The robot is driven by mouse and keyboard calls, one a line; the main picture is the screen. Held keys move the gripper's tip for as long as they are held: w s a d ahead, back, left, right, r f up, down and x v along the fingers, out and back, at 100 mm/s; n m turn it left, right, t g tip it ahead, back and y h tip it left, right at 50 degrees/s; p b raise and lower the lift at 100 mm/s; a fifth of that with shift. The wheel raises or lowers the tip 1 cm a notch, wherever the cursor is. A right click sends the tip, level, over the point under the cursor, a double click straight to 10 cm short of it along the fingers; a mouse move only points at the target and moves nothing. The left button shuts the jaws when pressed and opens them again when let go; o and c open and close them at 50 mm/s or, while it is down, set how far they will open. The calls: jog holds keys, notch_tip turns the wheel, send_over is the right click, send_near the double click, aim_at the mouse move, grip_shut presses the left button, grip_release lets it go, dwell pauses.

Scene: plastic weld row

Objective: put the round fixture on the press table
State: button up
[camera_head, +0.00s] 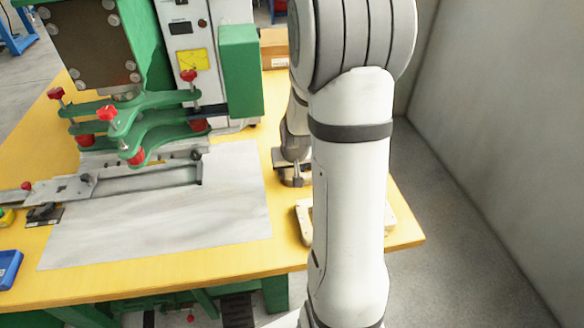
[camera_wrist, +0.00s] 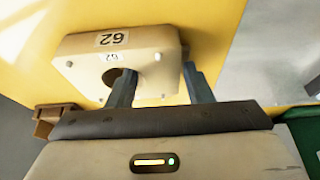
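The round fixture (camera_wrist: 150,80) is a cream block with a round hole and labels reading 62. It lies on the yellow table near its right end. In the head view the fixture (camera_head: 303,222) shows beside my arm, which hides much of it. My gripper (camera_wrist: 157,76) is open, with one finger at the hole and the other by the block's right side. I cannot tell whether either finger touches it. In the head view my gripper (camera_head: 293,182) is partly hidden. The press table (camera_head: 165,215) looks like the bare grey plate before the green press.
The green press (camera_head: 130,115) with red knobs stands at the back left. A metal slide (camera_head: 140,180) lies in front of it. A blue bin (camera_head: 9,268) is at the left edge. A cardboard box (camera_head: 273,48) stands behind. A wall (camera_head: 495,110) rises on the right.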

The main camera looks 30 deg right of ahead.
jog(key=shift+o, duration=1.2)
jog(key=shift+r, duration=0.1)
jog(key=shift+r, duration=0.25)
jog(key=p+v, duration=0.2)
jog(key=v, duration=0.9)
jog(key=s+a+r+n+g+y, duration=0.1)
jog(key=s+a+r, duration=0.4)
jog(key=s+a, duration=0.8)
jog(key=shift+s+r+n+g, duration=0.2)
jog(key=shift+s+n+g, duration=0.3)
jog(key=shift+s+n, duration=0.6)
jog(key=shift+w+r, duration=0.1)
